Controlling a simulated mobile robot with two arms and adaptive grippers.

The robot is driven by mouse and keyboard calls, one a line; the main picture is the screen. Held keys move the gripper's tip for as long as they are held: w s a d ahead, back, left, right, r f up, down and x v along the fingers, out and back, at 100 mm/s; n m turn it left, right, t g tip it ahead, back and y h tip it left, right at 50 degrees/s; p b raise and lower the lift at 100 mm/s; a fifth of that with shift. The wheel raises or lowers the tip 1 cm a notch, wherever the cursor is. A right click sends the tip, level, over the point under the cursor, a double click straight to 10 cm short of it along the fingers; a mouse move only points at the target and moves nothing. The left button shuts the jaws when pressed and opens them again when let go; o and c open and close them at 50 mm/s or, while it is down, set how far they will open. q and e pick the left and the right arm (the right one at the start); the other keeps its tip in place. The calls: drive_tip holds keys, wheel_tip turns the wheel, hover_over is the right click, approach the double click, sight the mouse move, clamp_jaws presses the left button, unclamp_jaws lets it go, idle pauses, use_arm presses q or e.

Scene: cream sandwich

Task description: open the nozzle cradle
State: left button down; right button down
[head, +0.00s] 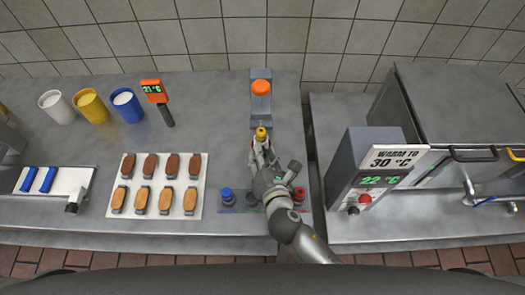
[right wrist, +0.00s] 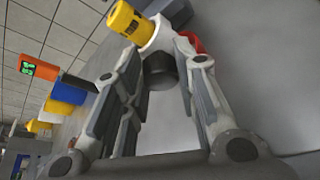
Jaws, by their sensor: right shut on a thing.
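A grey block-shaped stand with an orange round top (head: 260,88) is at the back of the counter in the head view; it may be the nozzle cradle, but I cannot tell whether it is open. My right gripper (head: 261,160) is in front of it, shut on a white piece with a yellow cap (head: 261,134). In the right wrist view, my gripper fingers (right wrist: 163,90) flank this piece's white body (right wrist: 165,38), which has a dark lower end and a red part beside it. My left gripper is not in view.
A white tray (head: 110,200) with several brown and tan biscuits lies left of my right arm. A blue-topped piece (head: 227,195) stands near the arm. Several cups and an orange thermometer (head: 152,90) are at the back left. A warmer with a display (head: 372,180) stands right.

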drive_tip(key=s, duration=0.5)
drive_tip(key=shift+w, duration=0.2)
drive_tip(key=c, duration=1.1)
unclamp_jaws()
drive_tip(key=shift+c, duration=0.2)
drive_tip(key=v, duration=1.2)
